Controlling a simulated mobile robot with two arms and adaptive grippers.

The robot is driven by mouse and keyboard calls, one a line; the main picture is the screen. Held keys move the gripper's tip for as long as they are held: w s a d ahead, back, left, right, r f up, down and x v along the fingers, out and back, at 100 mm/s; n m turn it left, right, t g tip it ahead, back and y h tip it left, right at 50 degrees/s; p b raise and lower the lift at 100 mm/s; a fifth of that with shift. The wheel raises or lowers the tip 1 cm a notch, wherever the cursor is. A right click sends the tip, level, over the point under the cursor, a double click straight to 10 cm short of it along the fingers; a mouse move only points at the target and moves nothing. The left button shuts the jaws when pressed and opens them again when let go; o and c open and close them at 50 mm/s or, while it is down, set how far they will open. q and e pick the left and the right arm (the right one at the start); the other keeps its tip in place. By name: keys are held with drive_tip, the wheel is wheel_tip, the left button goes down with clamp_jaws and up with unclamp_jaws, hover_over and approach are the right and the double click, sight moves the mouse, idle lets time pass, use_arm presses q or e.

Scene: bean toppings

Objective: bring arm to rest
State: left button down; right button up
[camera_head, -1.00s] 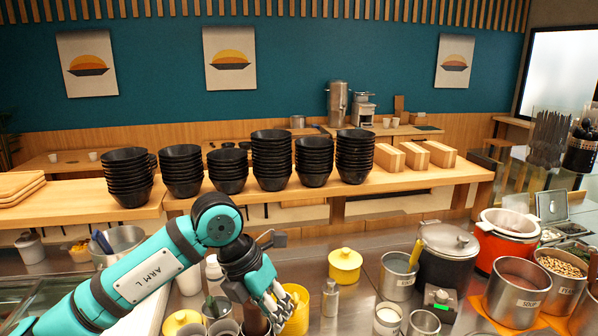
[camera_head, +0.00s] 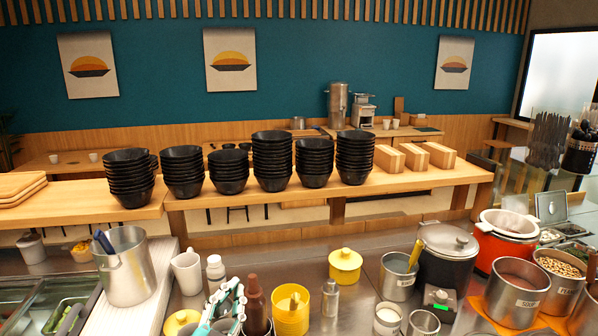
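The teal and white fingers of my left gripper (camera_head: 232,296) show low in the head view, left of centre at the bottom edge. They point up and away, in front of or over dark cups. A brown bottle (camera_head: 255,305) is just to their right; I see nothing clearly held between them. Their tips look close together, and whether they are open or shut is unclear. The rest of my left arm is out of the picture. My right gripper is not in view.
A steel pot (camera_head: 125,268) stands at left on a pale board, beside a white mug (camera_head: 187,272). A yellow pot (camera_head: 291,312), a lidded yellow pot (camera_head: 345,266) and a black cooker (camera_head: 447,262) stand to the right. Stacked black bowls (camera_head: 271,160) line the wooden shelf behind.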

use_arm(q)
drive_tip(key=s+a+f+n+g+y, duration=0.2)
drive_tip(key=a+f+g, duration=0.1)
drive_tip(key=f, duration=0.3)
drive_tip(key=s+a+f+n+g+y, duration=0.2)
drive_tip(key=a+f, duration=0.1)
drive_tip(key=f, duration=0.3)
drive_tip(key=s+a+f+n+g, duration=0.1)
drive_tip(key=s+f+g, duration=0.6)
drive_tip(key=s, duration=0.5)
drive_tip(key=s+a+f+n+g, duration=0.15)
drive_tip(key=s+f+g, duration=0.35)
drive_tip(key=s+f, duration=0.55)
wheel_tip(320, 180, down, 29)
drive_tip(key=s+b, duration=0.2)
drive_tip(key=b, duration=0.1)
drive_tip(key=s+a+f+g+b, duration=0.2)
drive_tip(key=s+a+f, duration=0.1)
drive_tip(key=s+f, duration=1.3)
drive_tip(key=shift+s+f+m+b, duration=0.3)
drive_tip(key=shift+f+m+b, duration=0.05)
drive_tip(key=shift+f, duration=0.4)
